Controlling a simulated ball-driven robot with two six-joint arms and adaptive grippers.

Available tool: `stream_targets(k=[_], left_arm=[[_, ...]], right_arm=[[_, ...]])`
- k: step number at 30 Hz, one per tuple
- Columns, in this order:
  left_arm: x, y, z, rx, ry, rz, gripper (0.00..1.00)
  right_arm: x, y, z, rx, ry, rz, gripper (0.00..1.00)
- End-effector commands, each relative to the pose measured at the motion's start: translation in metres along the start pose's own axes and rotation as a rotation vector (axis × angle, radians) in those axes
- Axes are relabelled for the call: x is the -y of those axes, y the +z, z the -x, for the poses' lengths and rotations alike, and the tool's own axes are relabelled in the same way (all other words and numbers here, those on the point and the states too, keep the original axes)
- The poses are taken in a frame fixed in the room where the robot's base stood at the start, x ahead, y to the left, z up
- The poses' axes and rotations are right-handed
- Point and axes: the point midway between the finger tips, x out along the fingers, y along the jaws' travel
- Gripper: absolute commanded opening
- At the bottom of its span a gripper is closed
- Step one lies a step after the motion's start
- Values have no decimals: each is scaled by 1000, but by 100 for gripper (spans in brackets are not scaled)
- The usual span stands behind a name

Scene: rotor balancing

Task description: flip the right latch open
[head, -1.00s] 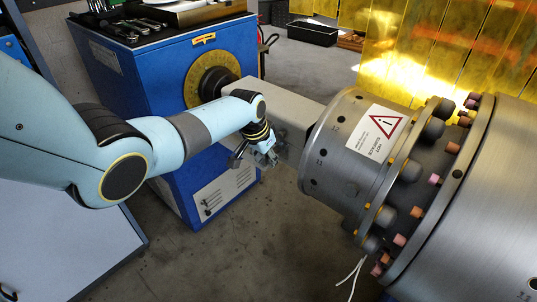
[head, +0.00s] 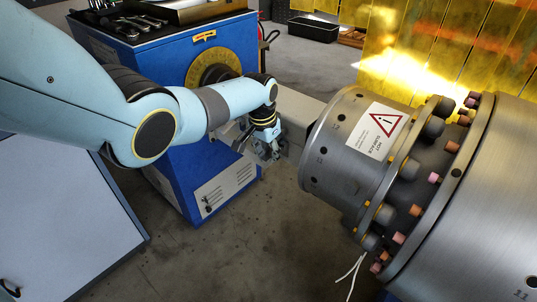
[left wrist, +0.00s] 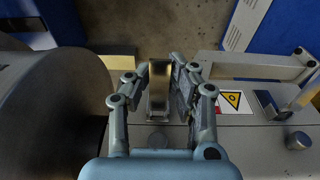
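My left gripper (head: 268,154) is beside the near side of the grey box-shaped housing (head: 301,108) between the blue machine and the rotor. In the left wrist view its two fingers (left wrist: 160,75) stand apart, one on each side of an upright metal latch (left wrist: 158,97). Small gaps seem to show between the latch and the fingers, so I cannot tell whether they touch. The latch rises from the grey housing top (left wrist: 255,145) in that view. In the head view the gripper hides the latch. My right gripper is not in view.
The large metal rotor (head: 480,200) with studs around its flange fills the right side, close to the gripper. The blue machine (head: 205,180) stands behind my left arm. A bar handle (left wrist: 262,62) and a round knob (left wrist: 298,140) are right of the fingers.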

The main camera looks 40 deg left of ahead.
Motion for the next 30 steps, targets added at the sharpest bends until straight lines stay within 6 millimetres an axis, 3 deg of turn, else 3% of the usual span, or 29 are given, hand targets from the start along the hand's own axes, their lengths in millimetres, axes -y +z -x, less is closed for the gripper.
stream_targets(k=[5,17,23,30], left_arm=[[0,1,-1,1,0,0,42],[0,0,7,-1,0,0,42],[1,1,36,-3,-2,-1,42],[1,0,86,-3,-2,-1,42]], right_arm=[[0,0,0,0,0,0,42],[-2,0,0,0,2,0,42],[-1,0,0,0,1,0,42],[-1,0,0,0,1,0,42]])
